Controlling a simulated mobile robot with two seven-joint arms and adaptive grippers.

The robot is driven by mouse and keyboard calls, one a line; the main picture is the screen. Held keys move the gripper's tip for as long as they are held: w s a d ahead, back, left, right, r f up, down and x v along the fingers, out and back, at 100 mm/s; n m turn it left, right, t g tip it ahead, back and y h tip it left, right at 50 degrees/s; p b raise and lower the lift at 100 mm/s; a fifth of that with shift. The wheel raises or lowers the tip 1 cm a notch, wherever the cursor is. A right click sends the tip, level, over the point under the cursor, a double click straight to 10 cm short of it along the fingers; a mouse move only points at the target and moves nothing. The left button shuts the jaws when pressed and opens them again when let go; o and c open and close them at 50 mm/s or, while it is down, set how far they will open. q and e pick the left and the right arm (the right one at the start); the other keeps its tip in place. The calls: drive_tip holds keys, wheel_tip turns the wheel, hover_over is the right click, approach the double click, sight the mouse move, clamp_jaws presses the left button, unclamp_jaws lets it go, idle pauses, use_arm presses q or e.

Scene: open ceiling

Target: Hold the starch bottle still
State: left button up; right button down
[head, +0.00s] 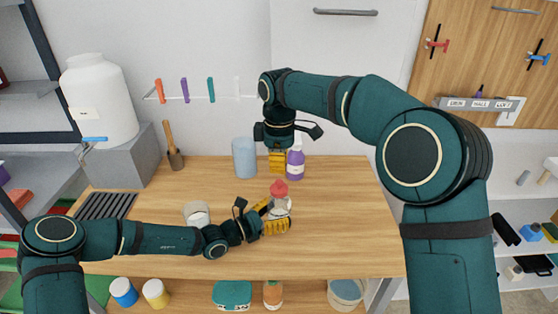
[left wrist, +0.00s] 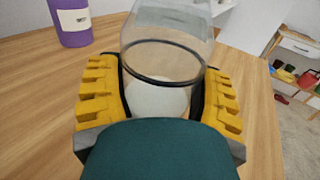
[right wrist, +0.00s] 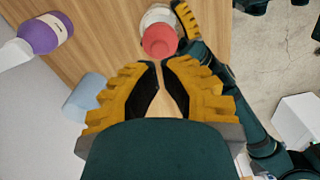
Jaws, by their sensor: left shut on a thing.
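The starch bottle (head: 283,207) is a clear bottle with white powder inside and a red cap (head: 279,188). It stands upright above the middle of the wooden table. My left gripper (head: 272,216) is shut around its body from the left; in the left wrist view the clear bottle (left wrist: 165,50) sits between the yellow fingers. My right gripper (head: 277,162) points down behind and above the bottle, apart from it. Its fingertips (right wrist: 160,66) are nearly together with nothing between them. In the right wrist view the red cap (right wrist: 159,40) lies just beyond these tips.
A purple spray bottle (head: 295,165) and a light-blue cylinder (head: 244,158) stand at the back beside my right gripper. A white open jar (head: 196,213) stands behind my left forearm. The table's right side (head: 345,220) is clear.

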sight(279, 181)
drive_tip(key=shift+f, duration=2.55)
drive_tip(key=shift+r, duration=0.1)
drive_tip(key=shift+r, duration=3.05)
use_arm(q)
drive_tip(key=o, duration=1.3)
